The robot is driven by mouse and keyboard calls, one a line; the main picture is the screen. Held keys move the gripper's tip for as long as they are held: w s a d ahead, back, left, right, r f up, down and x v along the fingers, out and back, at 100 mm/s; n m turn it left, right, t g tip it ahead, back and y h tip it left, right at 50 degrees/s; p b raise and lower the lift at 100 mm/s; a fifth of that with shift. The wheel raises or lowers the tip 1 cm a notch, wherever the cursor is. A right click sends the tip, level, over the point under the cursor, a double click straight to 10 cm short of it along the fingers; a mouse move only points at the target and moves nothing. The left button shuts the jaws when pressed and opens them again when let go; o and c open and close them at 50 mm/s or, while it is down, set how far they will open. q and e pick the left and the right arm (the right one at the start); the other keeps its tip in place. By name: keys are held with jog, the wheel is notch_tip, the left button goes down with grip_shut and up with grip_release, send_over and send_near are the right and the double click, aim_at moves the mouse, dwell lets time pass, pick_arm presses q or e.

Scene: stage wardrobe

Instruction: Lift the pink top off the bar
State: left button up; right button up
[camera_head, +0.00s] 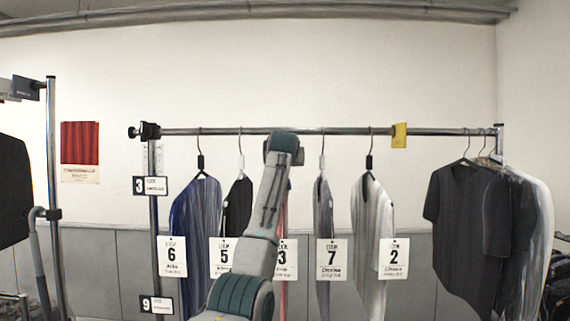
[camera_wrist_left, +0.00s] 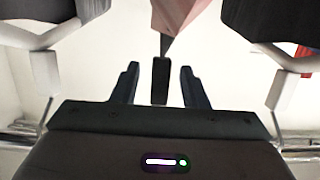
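The pink top is mostly hidden behind my left arm in the head view; a thin pink strip (camera_head: 284,218) shows beside the arm, above a tag marked 3 (camera_head: 287,262). In the left wrist view, the pink top (camera_wrist_left: 184,14) hangs from a hanger with a black neck block (camera_wrist_left: 160,80). My left gripper (camera_wrist_left: 159,68) is open, with one finger on each side of this block and a gap on both sides. The bar (camera_head: 222,131) runs behind my left wrist in the head view. My right gripper is not in view.
Close neighbours on the bar are a black garment (camera_head: 238,205) to the left and a grey one (camera_head: 322,215) to the right. Farther out hang a blue striped top (camera_head: 194,215), a pale top (camera_head: 372,220) and dark shirts (camera_head: 462,225). A yellow marker (camera_head: 399,135) sits on the bar.

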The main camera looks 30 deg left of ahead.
pick_arm(q)
jog(key=shift+c, duration=0.2)
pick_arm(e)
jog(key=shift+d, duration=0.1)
pick_arm(q)
grip_shut()
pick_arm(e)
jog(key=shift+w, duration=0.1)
pick_arm(q)
jog(key=shift+r, duration=0.15)
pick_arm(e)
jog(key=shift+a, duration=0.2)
pick_arm(q)
jog(key=shift+r, duration=1.55)
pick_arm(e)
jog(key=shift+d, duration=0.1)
